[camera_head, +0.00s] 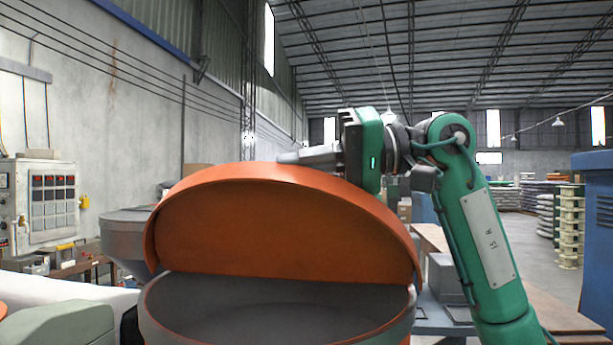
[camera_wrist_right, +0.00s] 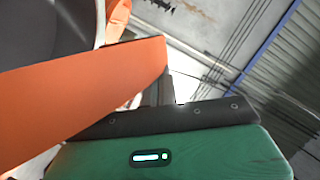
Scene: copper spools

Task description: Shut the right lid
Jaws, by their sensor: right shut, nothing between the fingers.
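The right lid (camera_head: 275,230) is orange and stands raised and tilted over a round grey bin (camera_head: 270,310) in the head view, so the bin's mouth is open toward me. My right gripper (camera_head: 284,157) is shut and empty at the top edge of the lid, on its far side or just above it; I cannot tell whether it touches. In the right wrist view the orange lid (camera_wrist_right: 90,100) fills the left, close beside the dark fingers (camera_wrist_right: 158,90). The fingertips are partly hidden behind the lid there. My left gripper is not in view.
Another grey bin (camera_head: 126,228) stands at the left behind the lid. A control panel (camera_head: 40,205) is on the left wall. A blue cabinet (camera_head: 594,230) is at the right edge, with stacked spools (camera_head: 569,225) beyond. Open air lies above the lid.

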